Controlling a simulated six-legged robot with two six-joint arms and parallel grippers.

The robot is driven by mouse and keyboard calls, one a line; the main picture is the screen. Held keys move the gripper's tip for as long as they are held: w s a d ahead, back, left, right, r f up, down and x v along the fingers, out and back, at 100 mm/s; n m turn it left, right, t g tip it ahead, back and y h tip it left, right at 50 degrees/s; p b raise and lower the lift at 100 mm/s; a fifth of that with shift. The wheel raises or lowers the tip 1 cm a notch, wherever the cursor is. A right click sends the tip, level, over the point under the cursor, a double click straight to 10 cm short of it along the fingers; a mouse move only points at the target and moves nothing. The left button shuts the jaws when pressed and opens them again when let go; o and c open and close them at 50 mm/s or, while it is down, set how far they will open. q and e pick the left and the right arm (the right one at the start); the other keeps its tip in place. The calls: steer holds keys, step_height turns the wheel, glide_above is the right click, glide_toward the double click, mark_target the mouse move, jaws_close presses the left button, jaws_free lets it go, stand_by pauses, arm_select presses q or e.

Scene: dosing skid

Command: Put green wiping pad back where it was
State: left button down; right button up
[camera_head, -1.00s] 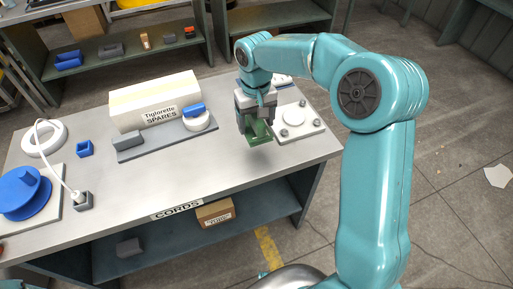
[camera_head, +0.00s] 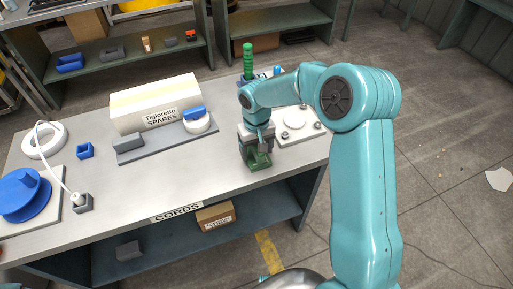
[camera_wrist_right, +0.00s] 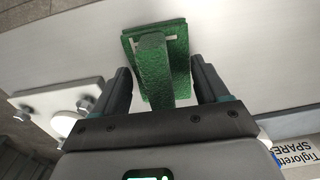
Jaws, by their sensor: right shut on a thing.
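The green wiping pad (camera_head: 259,161) is a flat green plate with a raised block handle. It is at the right part of the grey bench top (camera_head: 190,182), right of the spares block. My right gripper (camera_head: 257,147) points down from above and is shut on its handle. In the right wrist view the pad (camera_wrist_right: 183,62) shows its handle between the two dark fingers. I cannot tell whether the pad touches the bench or hangs just above it. My left gripper is not in view.
A white plate with a round disc and knobs (camera_head: 296,119) lies just right of the gripper. The labelled spares block (camera_head: 155,103) stands on a grey base to the left. A green bottle-like thing (camera_head: 247,60) stands behind my arm. The front bench top is clear.

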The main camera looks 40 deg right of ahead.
steer(key=o, duration=1)
steer(key=shift+w+f, duration=0.1)
steer(key=shift+f, duration=0.05)
step_height(320, 180, up, 12)
steer(key=shift+r+p, duration=0.25)
steer(key=shift+p, duration=0.2)
